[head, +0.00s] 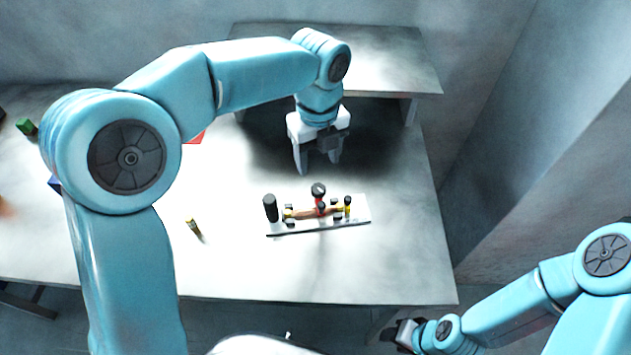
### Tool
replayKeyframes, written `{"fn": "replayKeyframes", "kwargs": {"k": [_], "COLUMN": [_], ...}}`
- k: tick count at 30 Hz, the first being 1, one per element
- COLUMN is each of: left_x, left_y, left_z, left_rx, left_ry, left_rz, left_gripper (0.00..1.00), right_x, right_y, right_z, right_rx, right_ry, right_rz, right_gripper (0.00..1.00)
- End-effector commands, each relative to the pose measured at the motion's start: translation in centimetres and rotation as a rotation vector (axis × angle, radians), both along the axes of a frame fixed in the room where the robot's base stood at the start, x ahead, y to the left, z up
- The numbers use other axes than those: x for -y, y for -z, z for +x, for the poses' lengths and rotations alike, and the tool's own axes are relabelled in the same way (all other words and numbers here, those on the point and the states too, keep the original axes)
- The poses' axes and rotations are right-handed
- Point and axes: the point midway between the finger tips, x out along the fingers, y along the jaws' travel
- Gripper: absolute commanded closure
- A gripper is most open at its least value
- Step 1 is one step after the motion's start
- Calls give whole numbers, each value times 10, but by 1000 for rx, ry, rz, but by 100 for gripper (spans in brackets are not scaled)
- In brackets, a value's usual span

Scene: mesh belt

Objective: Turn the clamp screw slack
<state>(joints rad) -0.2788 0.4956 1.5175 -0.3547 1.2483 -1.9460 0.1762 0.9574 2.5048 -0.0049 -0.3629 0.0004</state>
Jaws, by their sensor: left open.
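A white base plate (355,217) lies on the table, with a small assembly on it.
A black cylinder (270,208) stands at the plate's left end. A small yellow and black item (194,228) lies left on the table (300,275). A raised shelf (390,60) stands behind my left gripper. A green block (27,127) is far left. The front of the table is clear.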

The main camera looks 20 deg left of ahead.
Motion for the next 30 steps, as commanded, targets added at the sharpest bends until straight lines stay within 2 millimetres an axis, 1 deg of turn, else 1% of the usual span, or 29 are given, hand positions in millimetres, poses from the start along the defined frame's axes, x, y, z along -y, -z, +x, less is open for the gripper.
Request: {"fn": "replayKeyframes", "kwargs": {"k": [1, 6, 9, 12, 17, 24, 25, 26, 27, 29, 30], "left_x": [0, -2, -2, -3, -4, -4, -4, -4, -4, -4, -4], "left_y": [14, 52, 68, 81, 89, 90, 90, 90, 90, 90, 90], "left_z": [-1, 0, 1, 1, 2, 2, 2, 2, 2, 2, 2], "left_rx": [-6, -5, -3, -3, 0, 0, 0, 0, 0, 0, 0], "left_ry": [0, 0, 0, -1, -1, -1, -1, -1, -1, 0, 0], "left_rz": [1, 2, 0, 1, 0, 0, 0, 0, 0, 0, 0], "left_gripper": [40, 40, 40, 40, 40, 40, 46, 56, 69, 88, 96], "right_x": [0, 0, 0, 0, 0, 0, 0, 0, 0, 0, 0], "right_y": [1, 2, 2, 2, 2, 2, 2, 2, 2, 2, 2], "right_z": [0, 0, 0, 0, 0, 0, 0, 0, 0, 0, 0], "right_rx": [0, 0, 0, 0, 0, 0, 0, 0, 0, 0, 0], "right_ry": [0, 0, 0, 0, 0, 0, 0, 0, 0, 0, 0], "right_rz": [0, 0, 0, 0, 0, 0, 0, 0, 0, 0, 0], "right_gripper": [57, 57, 57, 57, 57, 57, 57, 57, 57, 57, 57]}}
